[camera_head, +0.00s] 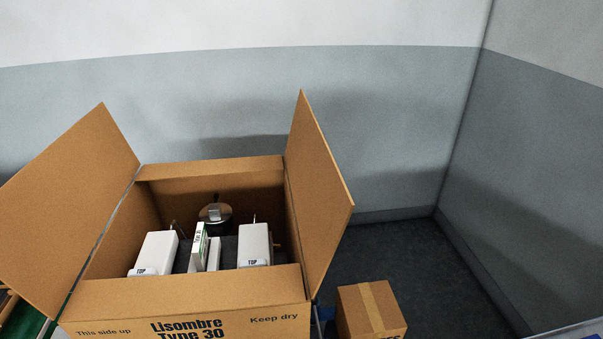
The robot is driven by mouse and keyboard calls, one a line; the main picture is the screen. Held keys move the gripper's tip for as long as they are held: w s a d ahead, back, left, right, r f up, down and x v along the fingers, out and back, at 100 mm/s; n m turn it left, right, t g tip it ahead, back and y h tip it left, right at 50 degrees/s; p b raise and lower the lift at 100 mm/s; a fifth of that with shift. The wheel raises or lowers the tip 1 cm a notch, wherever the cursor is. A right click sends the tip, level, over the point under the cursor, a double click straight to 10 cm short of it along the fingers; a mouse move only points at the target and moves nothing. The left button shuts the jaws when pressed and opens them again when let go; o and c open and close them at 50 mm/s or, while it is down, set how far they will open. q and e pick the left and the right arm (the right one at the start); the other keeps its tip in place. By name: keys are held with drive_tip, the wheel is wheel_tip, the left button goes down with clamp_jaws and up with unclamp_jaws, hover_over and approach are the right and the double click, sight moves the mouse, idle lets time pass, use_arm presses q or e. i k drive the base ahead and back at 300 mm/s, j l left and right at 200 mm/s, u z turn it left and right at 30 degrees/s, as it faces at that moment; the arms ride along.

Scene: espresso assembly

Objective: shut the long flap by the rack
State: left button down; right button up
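A large open cardboard carton (235,323) stands at the lower left, printed "Lisombre Type 30". Its left long flap (75,200) stands open, leaning outward to the left. Its right long flap (315,190) stands open and nearly upright, tilted a little to the right. Narrow cardboard panels run along the back edge (210,168) and front edge (190,287). The middle stays uncovered, with white packing blocks (158,252) (253,243) marked "TOP" and a dark round-topped item (215,213) inside. No rack is clearly recognisable. Neither gripper is in view.
A small taped carton (370,310) sits on the floor right of the large one. Green and brown items (22,322) show partly at the lower left edge, beside the left flap. Dark floor (430,270) is clear toward the right wall.

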sight(55, 210)
drive_tip(key=u, duration=1.5)
